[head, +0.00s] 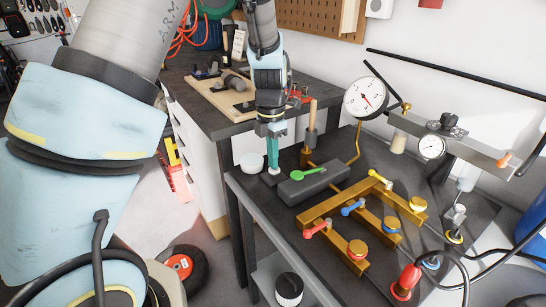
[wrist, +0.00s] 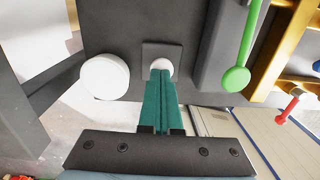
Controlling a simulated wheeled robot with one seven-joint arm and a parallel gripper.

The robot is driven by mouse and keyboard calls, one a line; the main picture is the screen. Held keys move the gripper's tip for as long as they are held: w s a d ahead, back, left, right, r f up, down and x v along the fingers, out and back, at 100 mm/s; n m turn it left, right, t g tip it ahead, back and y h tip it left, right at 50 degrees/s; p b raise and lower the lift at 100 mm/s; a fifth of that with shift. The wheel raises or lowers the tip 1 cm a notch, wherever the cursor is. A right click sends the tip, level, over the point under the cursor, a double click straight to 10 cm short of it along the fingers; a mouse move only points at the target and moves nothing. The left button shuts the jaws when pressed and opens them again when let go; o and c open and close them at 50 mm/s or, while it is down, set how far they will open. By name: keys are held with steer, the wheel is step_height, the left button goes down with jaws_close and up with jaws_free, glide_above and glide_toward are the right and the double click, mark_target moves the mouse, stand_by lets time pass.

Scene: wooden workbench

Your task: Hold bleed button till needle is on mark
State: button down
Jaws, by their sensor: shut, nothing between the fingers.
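The bleed button appears to be the small pale round button (wrist: 161,65) on a dark square plate (wrist: 149,52) in the wrist view. My gripper (wrist: 160,76) is shut and empty, its teal fingertips right at the button's near edge and partly covering it. I cannot tell whether they press it. In the head view my gripper (head: 273,170) points straight down at the bench's left end, and its tips hide the button. The large round gauge (head: 366,98) stands at the back with a thin red needle. Its mark is too small to make out.
A white round cap (wrist: 104,77) sits left of the button. A green-handled lever (head: 309,174) on a grey block (head: 314,184) is close on the right. Brass manifold pipes (head: 345,206) with coloured handles lie beyond. A smaller gauge (head: 431,147) is at right.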

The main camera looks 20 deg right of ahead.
steer(key=shift+f, duration=0.15)
steer(key=shift+f, duration=0.95)
steer(key=shift+s+a+f, duration=0.15)
steer(key=shift+s+f, duration=0.05)
stand_by(1.4)
